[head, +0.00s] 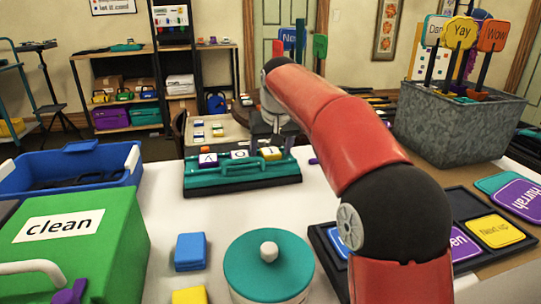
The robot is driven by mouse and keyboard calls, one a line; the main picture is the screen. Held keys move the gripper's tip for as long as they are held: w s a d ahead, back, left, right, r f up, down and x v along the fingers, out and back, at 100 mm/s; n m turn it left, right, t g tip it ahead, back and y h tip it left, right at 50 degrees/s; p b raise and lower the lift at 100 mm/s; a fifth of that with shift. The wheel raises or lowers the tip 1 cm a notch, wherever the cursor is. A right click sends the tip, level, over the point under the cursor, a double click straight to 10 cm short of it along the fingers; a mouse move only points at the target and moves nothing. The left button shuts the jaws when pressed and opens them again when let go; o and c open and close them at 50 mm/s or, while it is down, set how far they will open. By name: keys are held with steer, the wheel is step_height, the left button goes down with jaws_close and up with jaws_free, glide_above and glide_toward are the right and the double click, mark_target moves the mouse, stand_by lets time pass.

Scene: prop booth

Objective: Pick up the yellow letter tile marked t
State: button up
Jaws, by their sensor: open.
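A teal rack (243,181) stands on the white table and holds a row of letter tiles. The yellow tile's letter is too small to read. My gripper (273,146) is open and points down at the yellow tile, just above or around it. I cannot tell whether its fingers touch the tile. My red arm hides part of the area to the right of the rack.
A green box marked clean (72,246) and a blue bin (70,170) stand at left. A teal-lidded pot (268,266) and blue block (190,251) are in front. A metal tub (455,121) of signs and a black tray (468,203) stand at right.

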steer(key=c, duration=1.1)
steer(key=shift+o, duration=0.2)
